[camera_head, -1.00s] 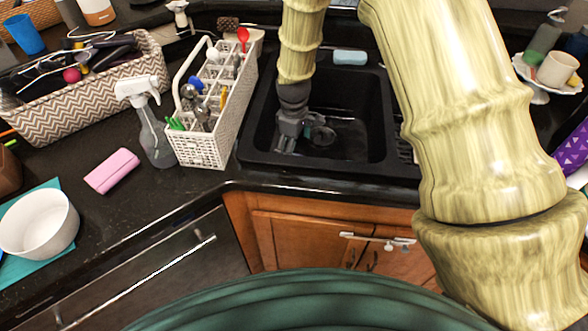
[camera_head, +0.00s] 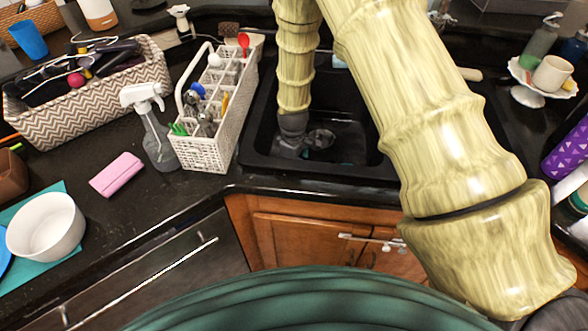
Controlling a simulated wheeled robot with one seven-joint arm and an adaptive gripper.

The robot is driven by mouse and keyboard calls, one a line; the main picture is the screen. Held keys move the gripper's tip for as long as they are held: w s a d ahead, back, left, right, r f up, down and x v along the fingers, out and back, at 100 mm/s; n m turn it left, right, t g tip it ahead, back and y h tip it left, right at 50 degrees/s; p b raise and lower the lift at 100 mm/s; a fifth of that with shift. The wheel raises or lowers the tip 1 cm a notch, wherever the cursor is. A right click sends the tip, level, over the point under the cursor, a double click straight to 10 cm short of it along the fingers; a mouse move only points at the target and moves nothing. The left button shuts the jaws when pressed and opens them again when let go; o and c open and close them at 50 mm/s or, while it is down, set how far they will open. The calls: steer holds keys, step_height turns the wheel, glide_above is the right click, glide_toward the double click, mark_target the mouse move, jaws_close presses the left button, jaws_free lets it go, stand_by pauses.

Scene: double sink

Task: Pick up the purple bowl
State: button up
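I see no bowl that is clearly purple. My gripper (camera_head: 291,146) is grey and reaches down into the left basin of the black sink (camera_head: 262,128). Its fingertips are low and dark against the basin, so I cannot tell whether they are open or hold anything. A dark round shape (camera_head: 320,139) lies just right of the gripper in the basin; it may be the drain. My arm hides much of the sink's right side.
A white utensil caddy (camera_head: 207,155) stands left of the sink. Beside it are a spray bottle (camera_head: 157,145), a pink sponge (camera_head: 116,174) and a white bowl (camera_head: 46,227). A purple patterned item (camera_head: 567,152) is at the right edge. A white stand (camera_head: 528,94) holds a cup.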

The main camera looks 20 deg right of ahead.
steer(key=shift+f, duration=0.35)
steer(key=shift+c, duration=0.4)
steer(key=c, duration=1.1)
